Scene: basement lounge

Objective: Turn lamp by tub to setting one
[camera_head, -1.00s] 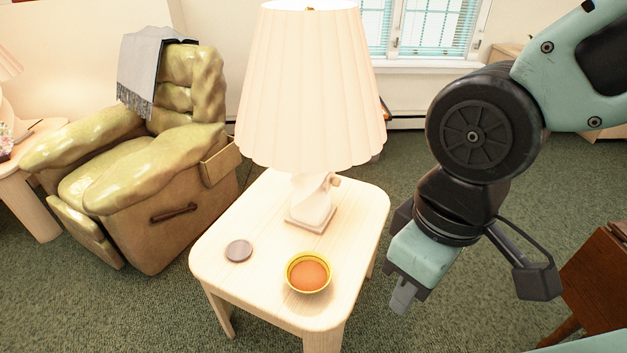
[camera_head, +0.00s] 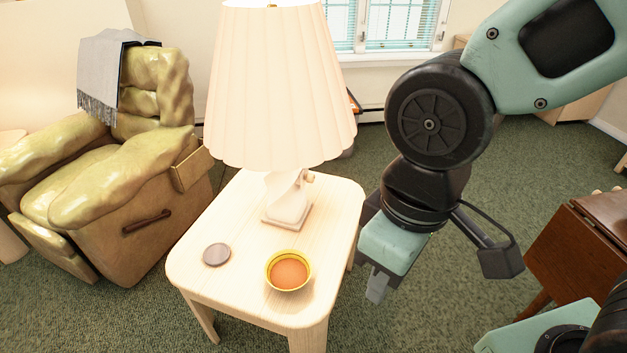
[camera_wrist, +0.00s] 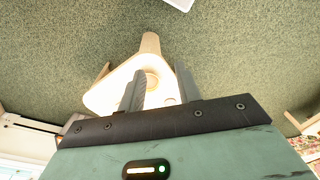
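A table lamp with a pleated cream shade (camera_head: 280,90) and a twisted pale base (camera_head: 287,200) stands on a light wooden side table (camera_head: 215,285). A small knob (camera_head: 309,177) shows on the right of the base, just below the shade. The shade looks bright and lit. My gripper (camera_head: 376,290) points down beside the table's right edge, apart from the lamp. In the wrist view my gripper (camera_wrist: 160,88) has its two fingers spread, with nothing held between them. The table (camera_wrist: 105,95) lies beyond the fingers there. No tub is clearly seen.
A yellow bowl with orange contents (camera_head: 289,271) and a dark round disc (camera_head: 216,254) sit on the table's front part. A green-brown recliner (camera_head: 150,215) stands left. A dark wooden table (camera_head: 590,245) stands right. Green carpet lies between.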

